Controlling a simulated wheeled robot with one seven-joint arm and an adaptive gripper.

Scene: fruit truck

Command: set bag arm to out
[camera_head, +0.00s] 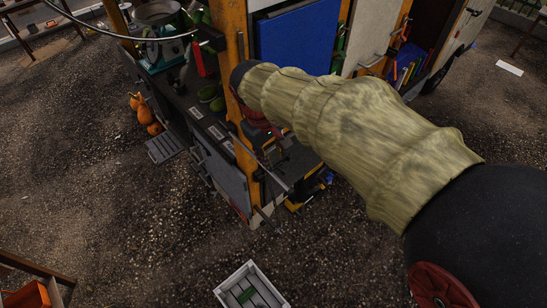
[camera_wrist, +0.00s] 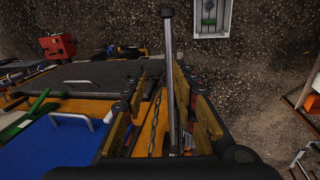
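The bag arm appears to be a thin grey metal rod (camera_head: 266,170) with a rounded end, sticking out from the truck's corner near its orange post (camera_head: 238,100). In the wrist view the rod (camera_wrist: 168,45) runs lengthwise between my gripper's fingers and past their tips. My gripper (camera_wrist: 160,80) is open around the rod, with the rod nearer the right finger and a gap on the left. In the head view my gripper (camera_head: 275,148) is at the post, partly hidden by my sleeved arm. The rod's mount is hidden, and contact with the right finger is unclear.
The truck's dark counter (camera_head: 195,105) and blue panel (camera_head: 297,45) are close to my gripper. A white crate (camera_head: 222,292) stands on the gravel in front. Orange gourds (camera_head: 145,110) lie beside the truck. Open gravel (camera_head: 110,220) lies left and in front.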

